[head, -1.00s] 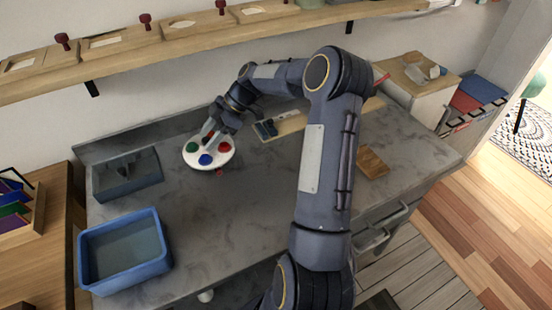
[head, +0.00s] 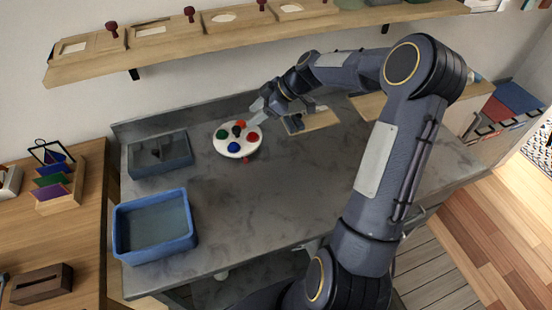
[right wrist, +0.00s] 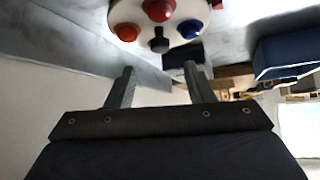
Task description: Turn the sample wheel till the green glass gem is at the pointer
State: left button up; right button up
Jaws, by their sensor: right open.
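The white sample wheel (head: 227,149) lies on the grey counter. It carries a green gem (head: 221,134) at left, an orange one (head: 240,124) at back, a red one (head: 253,137) at right and a blue one (head: 233,147) in front. A dark knob (head: 237,130) stands near its middle. A small red mark, seemingly the pointer (head: 245,160), shows at the front rim; blue is nearest it. My right gripper (head: 260,111) is open beside the wheel's back right. In the right wrist view its spread fingers (right wrist: 160,82) are empty, below the wheel. My left gripper is out of view.
A grey basin (head: 160,170) and a blue tub (head: 127,236) stand left of the wheel. A board with dark tools (head: 320,119) lies to the right, near my arm. A wooden shelf (head: 180,57) runs above. The counter in front is clear.

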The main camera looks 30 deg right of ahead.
pick_arm(q)
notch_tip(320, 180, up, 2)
jog(key=p, duration=0.2)
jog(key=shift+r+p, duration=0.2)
jog(key=shift+p, duration=0.1)
pick_arm(e)
jog(key=s+a+r+m+h, duration=0.1)
jog(key=s+a+r+m, duration=0.2)
jog(key=s, duration=0.5)
jog(key=s+a+r+m+h, duration=0.1)
jog(key=s+a+r+m, duration=0.2)
jog(key=s, duration=0.5)
jog(key=s+a+r+m+h, duration=0.1)
jog(key=s+a+r+m, duration=0.2)
jog(key=s, duration=0.5)
jog(key=shift+a+r, duration=0.55)
jog(key=shift+r, duration=0.3)
